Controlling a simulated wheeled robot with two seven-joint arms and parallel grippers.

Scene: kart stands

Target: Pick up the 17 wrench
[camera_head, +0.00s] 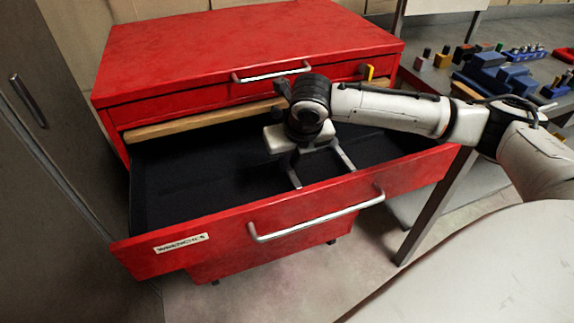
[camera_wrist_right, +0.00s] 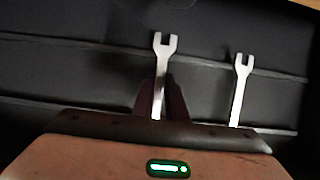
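Two silver open-ended wrenches are in the open red drawer (camera_head: 200,256). The left wrench (camera_wrist_right: 160,68) is between the dark fingers of my right gripper (camera_wrist_right: 161,103) in the right wrist view. The fingers are close together on its shaft and appear shut on it. Its lower part is hidden by the gripper. It also shows below the gripper in the head view (camera_head: 293,173). The other wrench (camera_wrist_right: 240,84) lies free to its right, and in the head view (camera_head: 344,158) too. No size marking is readable. My left gripper is not in view.
The red tool cabinet (camera_head: 240,40) stands behind, with a wooden strip (camera_head: 200,121) above the drawer. The drawer's front wall and handle (camera_head: 318,222) are nearer me. A table with blue parts (camera_head: 500,75) is at the right. The drawer's left part is empty.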

